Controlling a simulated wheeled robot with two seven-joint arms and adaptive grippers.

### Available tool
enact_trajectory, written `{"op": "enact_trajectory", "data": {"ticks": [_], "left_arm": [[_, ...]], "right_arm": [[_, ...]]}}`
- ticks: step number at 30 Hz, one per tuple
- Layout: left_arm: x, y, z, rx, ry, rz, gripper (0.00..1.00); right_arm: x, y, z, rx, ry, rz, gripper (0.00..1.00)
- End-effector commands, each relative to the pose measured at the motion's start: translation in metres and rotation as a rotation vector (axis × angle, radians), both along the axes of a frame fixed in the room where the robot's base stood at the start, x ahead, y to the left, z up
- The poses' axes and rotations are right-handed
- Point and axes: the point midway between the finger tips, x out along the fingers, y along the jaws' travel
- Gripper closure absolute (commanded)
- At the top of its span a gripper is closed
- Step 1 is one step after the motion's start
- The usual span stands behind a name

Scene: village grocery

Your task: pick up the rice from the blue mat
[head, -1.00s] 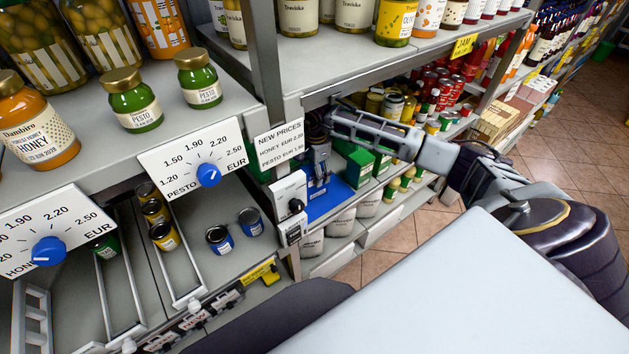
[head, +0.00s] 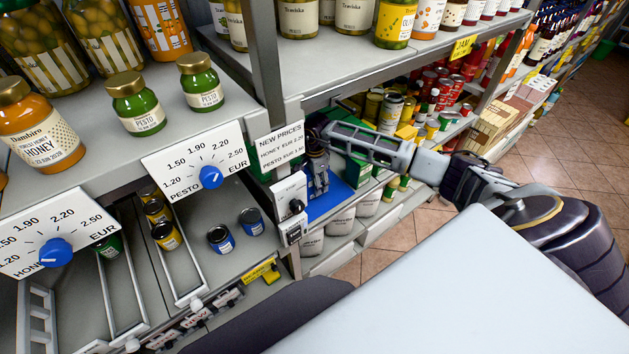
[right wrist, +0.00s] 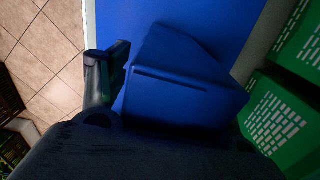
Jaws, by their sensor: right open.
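The blue mat (head: 325,205) lies on the lower shelf, right of the price knobs. My right gripper (head: 318,183) points down over it, open. In the right wrist view, a dark blue box-like pack (right wrist: 185,85) stands over the brighter blue mat (right wrist: 145,25); I take it to be the rice, though no label shows. One finger (right wrist: 105,80) is beside the pack's left side, with no clear grip. The other finger cannot be made out. In the head view the gripper mostly hides the pack. My left gripper is not in view.
Green boxes (right wrist: 295,110) stand close to the pack's right. White bags (head: 340,222) sit on the shelf below. The post with the new prices sign (head: 280,147) is just left of my gripper. Tins (head: 391,110) stand behind my forearm.

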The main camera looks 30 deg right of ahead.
Motion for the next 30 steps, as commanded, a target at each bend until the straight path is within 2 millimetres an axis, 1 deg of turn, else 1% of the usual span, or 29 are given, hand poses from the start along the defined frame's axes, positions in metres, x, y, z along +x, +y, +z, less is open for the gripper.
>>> {"op": "enact_trajectory", "data": {"ticks": [1,2,12,14,23,26,30], "left_arm": [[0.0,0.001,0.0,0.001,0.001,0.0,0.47],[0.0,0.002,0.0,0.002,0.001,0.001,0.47],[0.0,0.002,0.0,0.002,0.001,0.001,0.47],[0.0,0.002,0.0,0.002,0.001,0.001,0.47],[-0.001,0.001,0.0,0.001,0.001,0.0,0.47],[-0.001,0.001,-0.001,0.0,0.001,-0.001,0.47],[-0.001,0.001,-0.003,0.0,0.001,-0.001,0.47]], "right_arm": [[0.0,0.0,0.0,0.0,0.0,0.0,0.37],[0.0,0.0,0.0,0.0,0.0,0.0,0.41],[0.0,0.0,0.0,0.0,0.0,0.0,0.85],[0.0,0.0,0.0,0.0,0.0,0.0,0.92],[0.001,0.0,0.002,0.0,-0.002,0.0,0.92],[0.001,0.0,0.007,-0.001,-0.003,0.0,0.92],[0.002,-0.001,0.019,-0.001,-0.005,0.0,0.92]]}}
